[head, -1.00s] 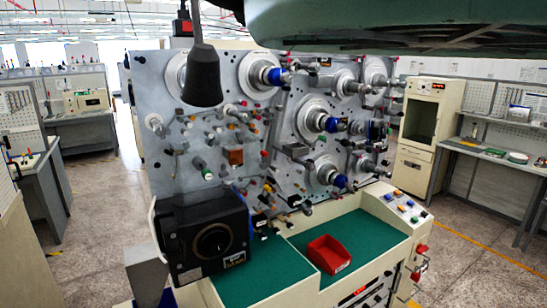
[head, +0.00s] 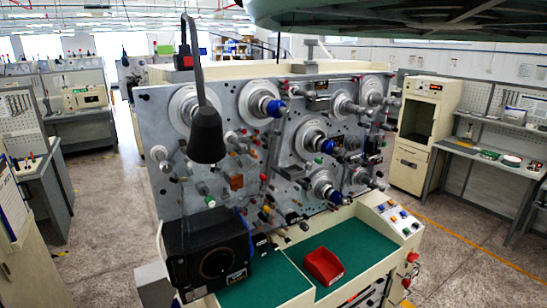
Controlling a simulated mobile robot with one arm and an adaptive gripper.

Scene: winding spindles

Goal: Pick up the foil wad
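I cannot make out a foil wad anywhere in the head view. A red open bin (head: 324,266) sits on the green work surface (head: 357,246) of the winding machine, and its inside is too small to read. My gripper is not in view.
The winding machine's upright metal panel (head: 221,155) carries several spindles and knobs. A black lamp (head: 206,135) on a bent neck hangs in front of it. A black box (head: 205,250) stands at the front left. A large green object (head: 400,18) hangs across the top right. Open floor (head: 455,250) lies right.

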